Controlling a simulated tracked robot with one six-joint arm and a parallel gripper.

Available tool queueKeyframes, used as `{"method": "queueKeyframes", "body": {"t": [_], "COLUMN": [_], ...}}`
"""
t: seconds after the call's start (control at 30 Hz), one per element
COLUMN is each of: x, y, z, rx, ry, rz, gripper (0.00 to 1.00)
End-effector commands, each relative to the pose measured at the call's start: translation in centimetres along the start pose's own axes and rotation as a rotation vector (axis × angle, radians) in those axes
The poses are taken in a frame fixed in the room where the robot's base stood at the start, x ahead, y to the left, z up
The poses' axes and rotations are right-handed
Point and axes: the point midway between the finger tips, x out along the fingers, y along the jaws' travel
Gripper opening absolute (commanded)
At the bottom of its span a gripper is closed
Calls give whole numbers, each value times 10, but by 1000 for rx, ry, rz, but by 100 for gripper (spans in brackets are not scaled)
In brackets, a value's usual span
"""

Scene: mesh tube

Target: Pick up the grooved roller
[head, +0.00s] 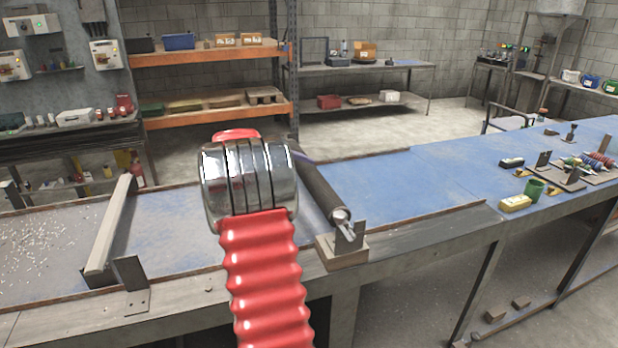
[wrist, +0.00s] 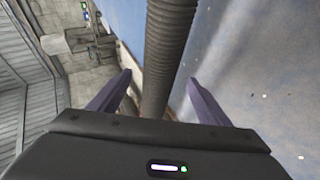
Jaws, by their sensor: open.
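The grooved roller (head: 322,188) is a long dark cylinder lying across the blue bench surface. Its near metal end rests at a bracket on a block (head: 343,252) at the bench's front edge. Its far part is hidden behind my arm in the head view. In the wrist view the ribbed dark roller (wrist: 168,40) runs from the top edge down between my two purple fingers. My gripper (wrist: 159,76) is open, with one finger on each side of the roller. A gap shows beside each finger. In the head view my gripper is mostly hidden behind my red, ribbed arm.
A grey bar (head: 108,225) lies across the bench at the left, near pale scattered bits. A yellow block (head: 514,203), a green cup (head: 534,188) and small parts stand on the right. The blue bench surface (head: 400,185) right of the roller is clear.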

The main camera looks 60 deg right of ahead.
Motion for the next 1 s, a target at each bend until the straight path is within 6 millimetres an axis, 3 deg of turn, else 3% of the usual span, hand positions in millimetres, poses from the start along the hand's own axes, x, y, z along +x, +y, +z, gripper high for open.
{"method": "queueKeyframes", "body": {"t": [0.4, 1.0], "x": [46, 48], "y": [-1, -1], "z": [-6, -7], "rx": [0, -1], "ry": [-1, 1], "rz": [0, 0], "gripper": [71, 70]}}
